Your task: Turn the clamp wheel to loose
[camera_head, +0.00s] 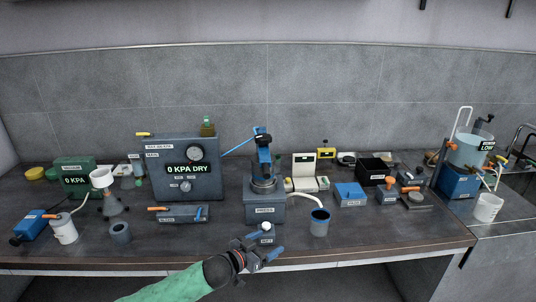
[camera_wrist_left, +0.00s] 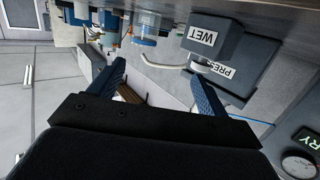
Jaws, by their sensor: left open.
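The grey press (camera_head: 265,208) stands mid-bench, with a dark round part at its base and a blue upright above it. No part is labelled as the clamp wheel, and I cannot tell which one it is. My left gripper (camera_head: 264,248) is open and empty at the bench's front edge, below and in front of the press. In the left wrist view its blue fingers (camera_wrist_left: 158,74) are spread with nothing between them. My right gripper is not in view.
A blue-grey cup (camera_head: 319,223) stands right of the press. A gauge panel (camera_head: 160,165) reading 0 KPA DRY stands behind left. A blue box (camera_head: 349,195) and a black bin (camera_head: 373,170) are further right. Bare bench (camera_head: 400,235) lies at front right.

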